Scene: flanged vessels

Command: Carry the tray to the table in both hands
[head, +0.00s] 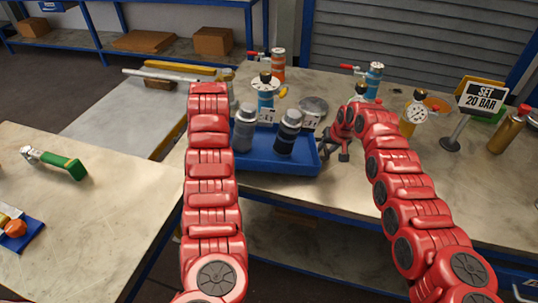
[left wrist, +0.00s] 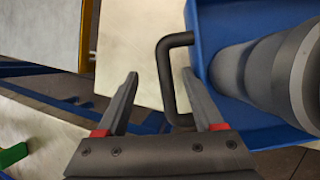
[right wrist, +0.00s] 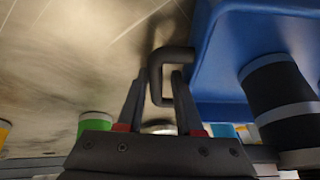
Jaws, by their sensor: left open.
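The blue tray (head: 262,163) stands on the workbench, carrying a grey cylinder (head: 243,130) and a dark cylinder (head: 287,134). In the left wrist view its black handle (left wrist: 168,85) passes between the spread fingers of my left gripper (left wrist: 160,82), with clear gaps. My left gripper is hidden behind its arm in the head view. My right gripper (head: 342,150) is at the tray's right end. In the right wrist view the other handle (right wrist: 155,78) lies between the fingers of my right gripper (right wrist: 157,82), which are closer together; whether they touch it is unclear.
Behind the tray stand several vessels, including a blue one (head: 266,90) with a gauge. A gauge vessel (head: 413,113) and a "SET 20 BAR" sign (head: 481,98) stand to the right. The left table (head: 95,210) has a green-handled tool (head: 62,163) and much bare top.

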